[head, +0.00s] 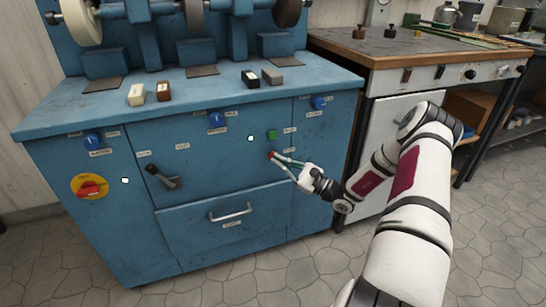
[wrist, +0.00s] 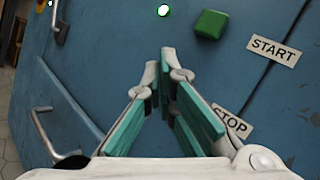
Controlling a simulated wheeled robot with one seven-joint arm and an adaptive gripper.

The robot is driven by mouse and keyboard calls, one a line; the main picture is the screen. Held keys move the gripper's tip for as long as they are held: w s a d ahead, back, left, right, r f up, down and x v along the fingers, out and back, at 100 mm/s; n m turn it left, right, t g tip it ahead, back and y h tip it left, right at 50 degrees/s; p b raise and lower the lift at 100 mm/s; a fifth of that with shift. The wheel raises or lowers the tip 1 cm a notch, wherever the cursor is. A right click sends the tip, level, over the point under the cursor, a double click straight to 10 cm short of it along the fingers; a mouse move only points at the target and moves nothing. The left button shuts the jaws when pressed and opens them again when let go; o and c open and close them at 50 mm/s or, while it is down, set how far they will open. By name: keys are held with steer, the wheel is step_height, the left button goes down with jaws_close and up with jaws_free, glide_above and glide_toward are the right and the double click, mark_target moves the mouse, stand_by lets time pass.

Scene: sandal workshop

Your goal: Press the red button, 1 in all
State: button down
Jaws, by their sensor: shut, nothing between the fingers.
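The red button (head: 271,154) is on the front of the blue machine (head: 215,175), below the green button (head: 272,134). My gripper (head: 276,157) is shut and empty, with its fingertips at the red button in the head view. I cannot tell whether they touch it or whether it is pushed in. In the wrist view my gripper (wrist: 161,55) points at the blue panel, and the red button is hidden there, apparently behind the fingers. The STOP label (wrist: 232,124) is right of the fingers, partly covered. The green button (wrist: 211,24) is beyond the fingertips, near the START label (wrist: 272,49).
A white light (head: 251,138) is left of the green button. Blue knobs (head: 217,119), a black lever (head: 165,178), a red rotary switch (head: 90,187) and a drawer handle (head: 230,212) stick out of the front. A bench (head: 400,52) stands at right.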

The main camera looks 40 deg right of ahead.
steer(key=shift+w, duration=0.15)
steer(key=shift+w+d, duration=0.1)
steer(key=shift+w, duration=0.15)
steer(key=shift+w+d, duration=0.1)
steer(key=shift+w, duration=0.3)
stand_by(0.7)
steer(key=shift+s, duration=0.1)
steer(key=shift+s+a, duration=0.25)
steer(key=shift+s, duration=0.45)
steer(key=shift+s+a+p, duration=0.25)
steer(key=shift+s+p, duration=0.2)
steer(key=shift+s, duration=0.35)
steer(key=shift+s+a+p, duration=0.2)
steer(key=shift+s+p, duration=0.2)
steer(key=shift+s, duration=0.45)
steer(key=shift+s+a+p, duration=0.25)
steer(key=shift+s+p, duration=0.2)
steer(key=shift+s, duration=0.35)
